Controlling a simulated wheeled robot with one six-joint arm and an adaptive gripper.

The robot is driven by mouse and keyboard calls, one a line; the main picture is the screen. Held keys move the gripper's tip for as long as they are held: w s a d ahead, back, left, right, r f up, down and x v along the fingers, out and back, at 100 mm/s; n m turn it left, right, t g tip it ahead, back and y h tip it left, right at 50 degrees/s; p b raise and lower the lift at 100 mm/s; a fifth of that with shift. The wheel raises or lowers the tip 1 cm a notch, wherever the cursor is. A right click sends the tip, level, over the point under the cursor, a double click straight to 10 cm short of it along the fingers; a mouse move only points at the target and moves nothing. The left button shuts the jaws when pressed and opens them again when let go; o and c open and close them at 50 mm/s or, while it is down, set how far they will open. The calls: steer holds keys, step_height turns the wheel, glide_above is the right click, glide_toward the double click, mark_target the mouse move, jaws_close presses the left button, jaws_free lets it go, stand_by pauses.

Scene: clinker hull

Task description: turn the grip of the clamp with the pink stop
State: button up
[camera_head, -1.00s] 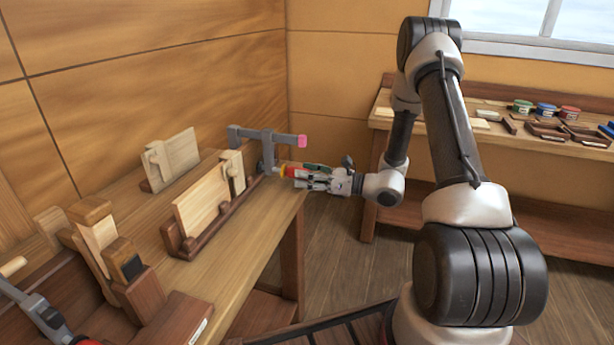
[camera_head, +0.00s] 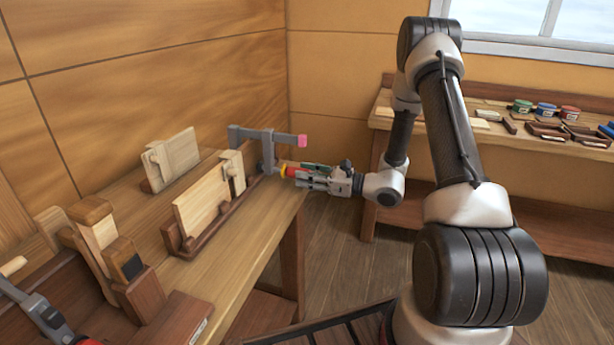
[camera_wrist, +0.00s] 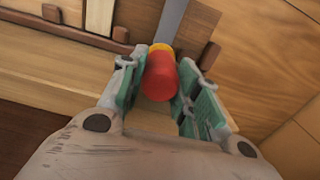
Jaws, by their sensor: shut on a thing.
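The grey clamp (camera_head: 268,150) with the pink stop (camera_head: 302,141) stands at the far end of the left bench. Its red grip (camera_head: 290,172) with a yellow collar (camera_head: 281,170) points right, toward my arm. My gripper (camera_head: 301,174) is shut on the grip from the right. In the wrist view the red grip (camera_wrist: 160,82) sits between the green finger pads of my gripper (camera_wrist: 160,95), with the yellow collar and grey bar beyond it. The far part of the clamp is out of the wrist view.
Wooden boards in dark holders (camera_head: 203,208) stand on the bench left of the clamp. Another clamp (camera_head: 45,315) lies at the lower left. A wooden wall rises behind. A second bench (camera_head: 400,118) at the right holds small coloured tins and trays.

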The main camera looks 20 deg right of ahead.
steer(key=n, duration=1.3)
steer(key=shift+n, duration=0.3)
steer(key=n, duration=1.3)
steer(key=shift+r, duration=0.1)
steer(key=shift+n, duration=0.4)
steer(key=o, duration=1.1)
steer(key=shift+c, duration=0.2)
steer(key=shift+d, duration=0.1)
steer(key=v, duration=0.7)
steer(key=shift+s+d, duration=0.25)
